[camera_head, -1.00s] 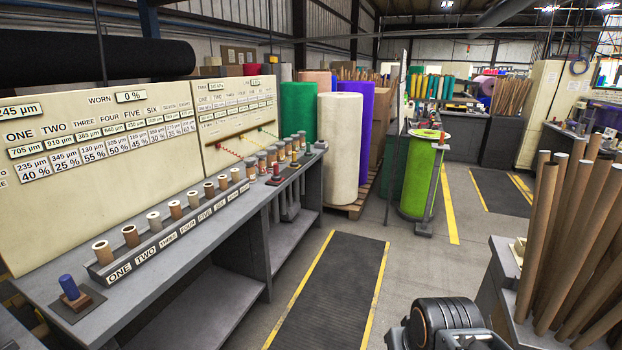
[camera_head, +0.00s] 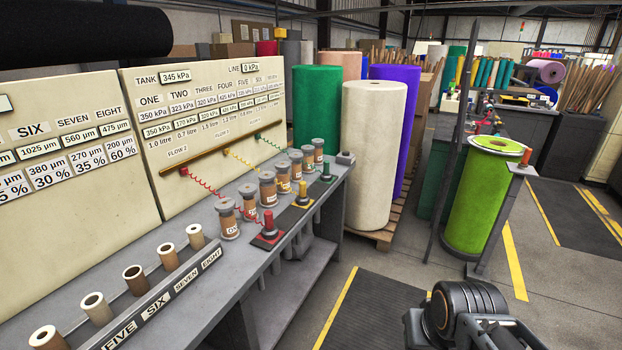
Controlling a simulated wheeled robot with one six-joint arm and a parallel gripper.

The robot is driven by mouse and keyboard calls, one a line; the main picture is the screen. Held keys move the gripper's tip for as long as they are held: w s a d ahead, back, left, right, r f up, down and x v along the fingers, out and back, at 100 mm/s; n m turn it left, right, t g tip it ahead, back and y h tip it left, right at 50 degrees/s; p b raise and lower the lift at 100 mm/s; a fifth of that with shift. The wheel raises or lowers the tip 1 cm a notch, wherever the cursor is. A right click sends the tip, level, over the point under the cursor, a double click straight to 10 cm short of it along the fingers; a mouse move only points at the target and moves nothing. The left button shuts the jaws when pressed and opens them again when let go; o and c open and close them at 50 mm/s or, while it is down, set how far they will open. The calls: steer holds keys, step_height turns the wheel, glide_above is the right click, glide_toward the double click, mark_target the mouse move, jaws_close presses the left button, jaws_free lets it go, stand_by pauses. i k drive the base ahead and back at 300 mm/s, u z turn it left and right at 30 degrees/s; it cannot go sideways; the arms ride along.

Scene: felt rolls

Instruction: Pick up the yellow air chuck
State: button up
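Part of my dark arm shows at the bottom right, over the floor and well away from the bench. No fingertips of my gripper show.
A row of labelled canisters (camera_head: 267,189) stands behind the chucks. A rack of small rolls (camera_head: 165,257) lies nearer on the bench (camera_head: 235,290). A white felt roll (camera_head: 376,155) stands on a pallet beyond the bench end. The floor mat (camera_head: 375,310) is clear.

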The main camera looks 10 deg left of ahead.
mark_target(302, 200)
steer(key=i, duration=2.5)
steer(key=u, duration=2.05)
